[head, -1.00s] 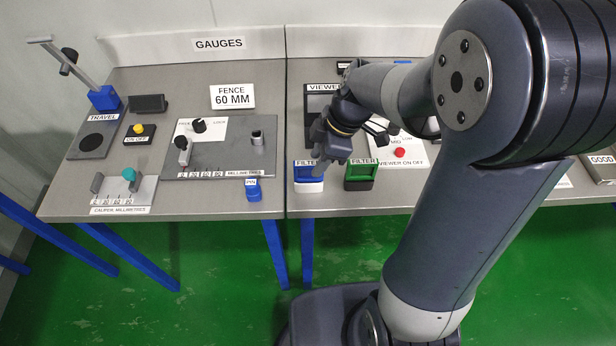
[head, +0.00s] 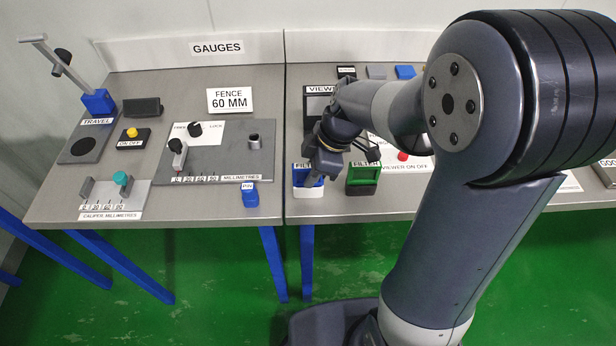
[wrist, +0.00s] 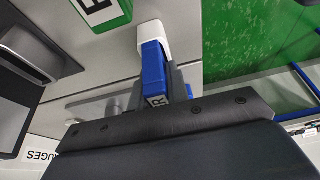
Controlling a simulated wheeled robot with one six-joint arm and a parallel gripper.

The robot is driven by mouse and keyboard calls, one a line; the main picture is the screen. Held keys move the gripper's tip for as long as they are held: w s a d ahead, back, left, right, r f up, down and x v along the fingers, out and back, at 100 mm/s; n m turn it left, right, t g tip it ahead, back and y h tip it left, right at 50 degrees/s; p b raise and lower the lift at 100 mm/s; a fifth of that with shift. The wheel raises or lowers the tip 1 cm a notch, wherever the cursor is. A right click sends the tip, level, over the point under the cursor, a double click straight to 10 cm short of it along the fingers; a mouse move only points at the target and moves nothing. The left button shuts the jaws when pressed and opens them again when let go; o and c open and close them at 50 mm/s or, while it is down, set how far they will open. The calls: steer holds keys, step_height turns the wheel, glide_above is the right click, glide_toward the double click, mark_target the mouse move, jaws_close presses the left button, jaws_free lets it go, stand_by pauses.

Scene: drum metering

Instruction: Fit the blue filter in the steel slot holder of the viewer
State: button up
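The blue filter (head: 306,180) stands in its white-based stand at the table's front edge, partly behind my gripper (head: 318,178) in the head view. In the wrist view the blue filter (wrist: 153,68) is upright in the white base, with my grey gripper fingers (wrist: 155,85) on either side of it. The fingers look very close to its faces; I cannot tell whether they grip it. The viewer (head: 318,104), a dark unit with a screen, is behind my gripper, partly covered by my arm. I cannot make out its steel slot holder.
A green filter (head: 363,180) stands close to the right of the blue one. A red button (head: 402,156) labelled viewer on/off lies further right. A blue pin block (head: 250,196) is to the left, beside the fence plate (head: 235,165). Bare table lies between the pin and the blue filter.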

mark_target(308, 166)
jaws_close()
steer(key=shift+r, duration=0.2)
steer(key=shift+r+p, duration=1.6)
steer(key=shift+r, duration=0.7)
steer(key=shift+r, duration=0.15)
steer(key=shift+r+p, duration=1.2)
steer(key=shift+r, duration=0.65)
